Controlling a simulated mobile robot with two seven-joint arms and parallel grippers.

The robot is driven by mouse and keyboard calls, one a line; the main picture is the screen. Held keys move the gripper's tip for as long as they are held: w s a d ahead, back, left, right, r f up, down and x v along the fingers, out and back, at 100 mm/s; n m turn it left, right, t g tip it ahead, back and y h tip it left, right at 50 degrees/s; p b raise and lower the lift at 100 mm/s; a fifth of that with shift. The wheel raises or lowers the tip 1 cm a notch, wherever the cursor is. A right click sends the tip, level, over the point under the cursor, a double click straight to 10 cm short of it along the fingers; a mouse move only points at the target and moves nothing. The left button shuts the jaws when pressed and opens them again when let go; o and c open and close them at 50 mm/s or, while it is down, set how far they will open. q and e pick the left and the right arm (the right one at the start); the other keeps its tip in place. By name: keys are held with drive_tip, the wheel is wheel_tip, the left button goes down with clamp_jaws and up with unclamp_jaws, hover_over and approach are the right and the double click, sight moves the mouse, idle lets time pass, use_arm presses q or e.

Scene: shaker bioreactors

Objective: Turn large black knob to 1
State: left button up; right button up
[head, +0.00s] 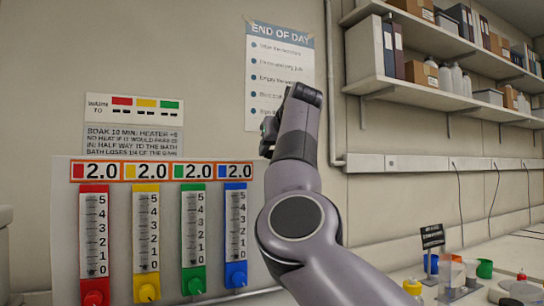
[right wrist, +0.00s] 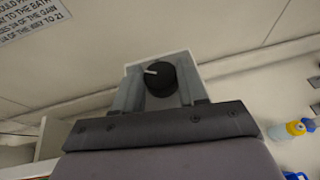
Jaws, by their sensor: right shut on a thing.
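The large black knob (right wrist: 162,79) shows in the right wrist view, mounted on a white plate on the wall. Its white pointer mark points to the left in that view. My right gripper (right wrist: 160,90) is shut on the knob, with one grey finger on each side of it. In the head view my right gripper (head: 268,138) is mostly hidden behind my own wrist, and the knob is hidden there too. I cannot read any scale numbers around the knob. My left gripper is not in view.
A panel with red, yellow, green and blue gauges (head: 160,235) stands left of my arm, its displays reading 2.0. An END OF DAY poster (head: 280,60) hangs behind. Shelves (head: 440,95) are at upper right. Bottles and cups (head: 485,268) stand on the counter at lower right.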

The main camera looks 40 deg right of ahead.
drive_tip(key=n+y, duration=0.1)
drive_tip(key=n+t+y, duration=0.1)
drive_tip(key=y, duration=0.1)
drive_tip(key=shift+s+d+r+n, duration=0.1)
drive_tip(key=shift+d+n, duration=0.1)
drive_tip(key=shift+n, duration=0.1)
drive_tip(key=shift+d+n+y+p, duration=0.15)
drive_tip(key=shift+n+y+p, duration=0.9)
drive_tip(key=shift+n+y, duration=0.7)
drive_tip(key=shift+y, duration=0.35)
drive_tip(key=o, duration=1)
drive_tip(key=shift+o, duration=0.2)
drive_tip(key=shift+s, duration=0.1)
